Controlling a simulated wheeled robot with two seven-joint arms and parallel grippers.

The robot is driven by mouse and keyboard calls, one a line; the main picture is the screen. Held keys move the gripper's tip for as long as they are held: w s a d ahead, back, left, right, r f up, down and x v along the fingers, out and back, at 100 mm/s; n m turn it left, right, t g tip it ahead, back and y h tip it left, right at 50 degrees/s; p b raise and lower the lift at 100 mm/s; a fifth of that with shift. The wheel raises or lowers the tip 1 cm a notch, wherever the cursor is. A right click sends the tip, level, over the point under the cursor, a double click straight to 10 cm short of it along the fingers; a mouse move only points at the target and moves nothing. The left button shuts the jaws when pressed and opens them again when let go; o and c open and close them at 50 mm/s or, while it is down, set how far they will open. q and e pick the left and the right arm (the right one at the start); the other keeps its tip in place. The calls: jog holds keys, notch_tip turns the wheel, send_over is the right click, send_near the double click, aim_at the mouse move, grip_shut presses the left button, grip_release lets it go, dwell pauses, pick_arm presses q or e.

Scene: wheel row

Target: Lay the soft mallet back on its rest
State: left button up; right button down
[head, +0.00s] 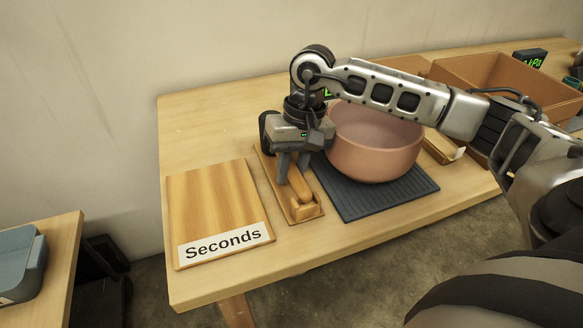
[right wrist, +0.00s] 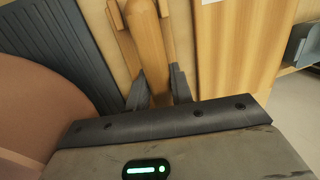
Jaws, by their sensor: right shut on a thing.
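The soft mallet's wooden handle (head: 299,187) shows below my right gripper (head: 292,172) in the head view. It points toward the table's front edge, low over the wooden rest (head: 290,220). My right gripper points down and is shut on the handle. In the right wrist view the handle (right wrist: 145,38) runs between the two dark fingers (right wrist: 157,88), over the narrow rest. The mallet's head is hidden in the head view, and I cannot tell whether the handle touches the rest. My left gripper is not in view.
A pink bowl (head: 375,147) stands on a dark ribbed mat (head: 398,200) just right of the rest. A wooden board labelled Seconds (head: 207,195) lies close on the left. A cardboard box (head: 500,80) stands at the back right. Bare tabletop shows at the back left.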

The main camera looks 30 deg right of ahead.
jog(key=c, duration=1.1)
grip_release()
jog(key=shift+c, duration=0.2)
jog(key=shift+f, duration=0.1)
jog(key=p+v, duration=0.3)
jog(key=v, duration=0.5)
jog(key=shift+p, duration=0.4)
